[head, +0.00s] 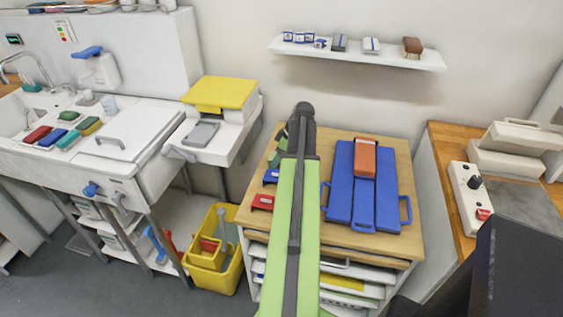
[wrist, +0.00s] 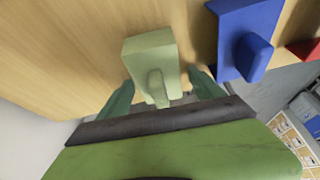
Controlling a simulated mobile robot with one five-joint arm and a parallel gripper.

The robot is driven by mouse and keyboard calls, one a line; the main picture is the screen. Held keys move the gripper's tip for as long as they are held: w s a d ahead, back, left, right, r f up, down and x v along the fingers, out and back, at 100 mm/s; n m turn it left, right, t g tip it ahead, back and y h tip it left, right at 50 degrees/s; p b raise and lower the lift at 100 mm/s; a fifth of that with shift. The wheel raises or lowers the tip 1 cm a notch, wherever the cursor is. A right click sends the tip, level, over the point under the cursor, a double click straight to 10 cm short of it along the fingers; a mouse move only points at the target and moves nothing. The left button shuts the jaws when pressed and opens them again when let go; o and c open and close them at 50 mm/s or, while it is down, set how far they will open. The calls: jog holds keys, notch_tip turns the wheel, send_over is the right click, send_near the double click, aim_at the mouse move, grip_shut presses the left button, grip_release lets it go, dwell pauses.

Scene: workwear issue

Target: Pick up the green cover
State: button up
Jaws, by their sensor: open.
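The green cover (wrist: 150,58) is a pale green block with a raised grip on the wooden worktop. In the wrist view it stands between the two teal fingers of my gripper (wrist: 161,80), which are open on either side of it. I see a gap to the finger on the right; whether the left one touches is unclear. In the head view the green cover (head: 273,159) is partly hidden behind my green arm, at the left edge of the table. My fingers are hidden there.
A blue cover (head: 271,177) and a red cover (head: 262,202) lie in line nearer the front edge. The blue one (wrist: 240,38) is close beside the green one. Blue boards (head: 376,205) with an orange-brown block (head: 365,157) fill the table's right part.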

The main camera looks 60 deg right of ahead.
jog(key=shift+r, duration=0.1)
jog(key=c, duration=1.4)
notch_tip(320, 180, up, 5)
jog(key=p, duration=0.4)
jog(key=shift+f+p, duration=0.2)
jog(key=shift+p, duration=0.15)
jog(key=s+r+p, duration=0.6)
jog(key=s, duration=0.5)
jog(key=shift+s+d+r, duration=0.2)
jog(key=shift+s+d, duration=0.1)
jog(key=shift+s, duration=0.1)
